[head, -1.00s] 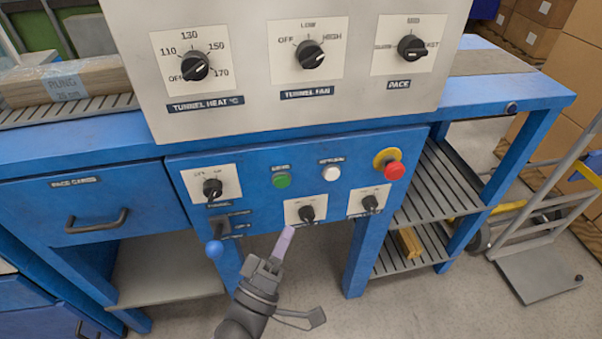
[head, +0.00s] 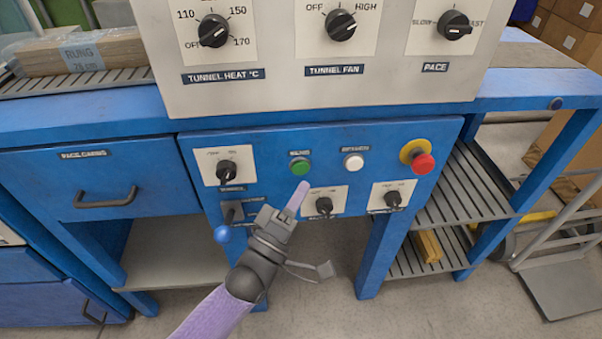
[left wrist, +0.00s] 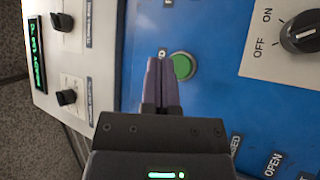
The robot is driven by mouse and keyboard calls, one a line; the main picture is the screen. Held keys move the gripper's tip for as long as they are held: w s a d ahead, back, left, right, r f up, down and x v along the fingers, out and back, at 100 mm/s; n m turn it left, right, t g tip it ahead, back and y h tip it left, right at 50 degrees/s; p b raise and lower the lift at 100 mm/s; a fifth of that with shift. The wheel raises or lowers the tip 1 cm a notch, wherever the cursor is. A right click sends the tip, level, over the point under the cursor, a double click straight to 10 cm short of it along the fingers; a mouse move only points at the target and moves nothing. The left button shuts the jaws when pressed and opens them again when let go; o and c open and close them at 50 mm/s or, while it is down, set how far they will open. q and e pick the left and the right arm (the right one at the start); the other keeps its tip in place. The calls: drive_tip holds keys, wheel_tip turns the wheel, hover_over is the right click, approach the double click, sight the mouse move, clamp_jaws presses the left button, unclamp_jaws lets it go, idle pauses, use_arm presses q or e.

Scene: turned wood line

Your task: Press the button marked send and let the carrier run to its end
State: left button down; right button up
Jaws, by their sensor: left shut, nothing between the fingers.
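A green button (head: 300,167) sits on the blue front panel (head: 265,150). Its small label is too blurred to read for certain. A white button (head: 354,162) is to its right, also with a blurred label. My left gripper (head: 303,187) is shut and empty, its fingertips just below the green button in the head view. In the left wrist view the shut fingers (left wrist: 161,65) are just left of the green button (left wrist: 183,66) and partly cover its edge. Contact cannot be told. The carrier cannot be made out. My right gripper is out of view.
A red mushroom button (head: 423,163) on a yellow collar is at the panel's right. Rotary knobs (head: 227,172) and a blue-ended lever (head: 222,234) are near my left arm. A grey cabinet (head: 320,85) with dials stands above. A wrapped bundle (head: 85,52) lies at left.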

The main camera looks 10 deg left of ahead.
sight(300, 168)
use_arm(q)
drive_tip(key=shift+w+a+b, duration=0.25)
drive_tip(key=shift+w+b, duration=0.05)
drive_tip(key=shift+w, duration=0.6)
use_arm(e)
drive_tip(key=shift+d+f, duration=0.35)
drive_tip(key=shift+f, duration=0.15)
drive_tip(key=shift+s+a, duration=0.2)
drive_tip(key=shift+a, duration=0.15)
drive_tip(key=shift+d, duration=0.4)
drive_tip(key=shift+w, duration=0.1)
use_arm(q)
drive_tip(key=shift+w+a, duration=0.1)
drive_tip(key=shift+w, duration=0.3)
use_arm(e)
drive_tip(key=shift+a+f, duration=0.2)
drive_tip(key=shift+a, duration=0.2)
